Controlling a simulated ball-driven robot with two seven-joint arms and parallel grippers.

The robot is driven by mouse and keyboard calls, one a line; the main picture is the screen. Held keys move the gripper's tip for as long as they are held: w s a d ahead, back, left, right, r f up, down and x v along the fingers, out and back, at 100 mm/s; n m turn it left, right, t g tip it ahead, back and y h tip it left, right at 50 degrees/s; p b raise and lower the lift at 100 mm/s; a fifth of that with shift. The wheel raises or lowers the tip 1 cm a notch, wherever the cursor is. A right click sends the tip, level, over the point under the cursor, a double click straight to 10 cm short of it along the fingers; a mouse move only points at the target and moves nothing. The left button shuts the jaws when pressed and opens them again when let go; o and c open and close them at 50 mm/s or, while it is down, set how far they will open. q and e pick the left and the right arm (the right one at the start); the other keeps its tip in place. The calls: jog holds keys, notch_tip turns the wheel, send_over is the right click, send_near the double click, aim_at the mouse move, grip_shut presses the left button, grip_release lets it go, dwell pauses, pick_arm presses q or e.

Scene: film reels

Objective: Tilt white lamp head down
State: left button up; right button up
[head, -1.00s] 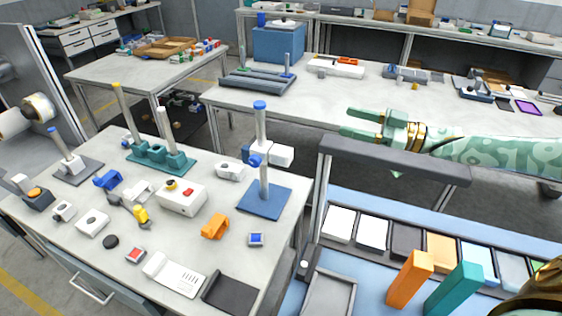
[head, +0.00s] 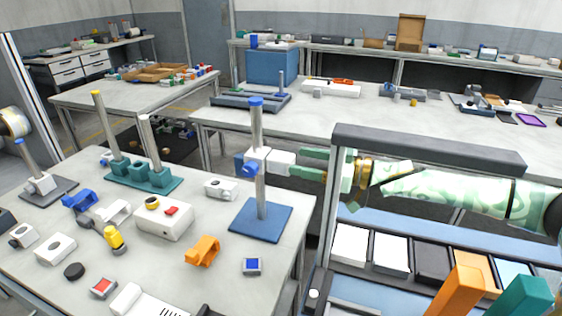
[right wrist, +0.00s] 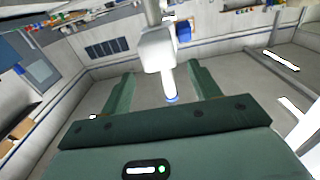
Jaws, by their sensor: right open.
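The white lamp head (head: 281,162) is a small box on the grey pole of a stand with a blue base (head: 262,219). It sticks out level to the right, with a blue knob (head: 246,169) on the pole's other side. My right gripper (head: 300,162) is open, coming from the right with its fingertips at the lamp head's free end. In the right wrist view the lamp head (right wrist: 156,50) shows between the lines of the two open fingers (right wrist: 160,72). I cannot tell whether they touch it. My left gripper is out of view.
A grey bar (head: 430,148) of a rack stands in front of my right arm. Orange (head: 464,288) and teal (head: 522,303) blocks rise at the lower right. The table also holds an orange clamp (head: 202,251), a white box (head: 164,219) and a teal stand (head: 142,176).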

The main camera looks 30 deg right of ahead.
aim_at(293, 159)
jog(key=x, duration=0.6)
jog(key=shift+s+b, duration=0.1)
jog(key=shift+b, duration=0.25)
jog(key=c, duration=1)
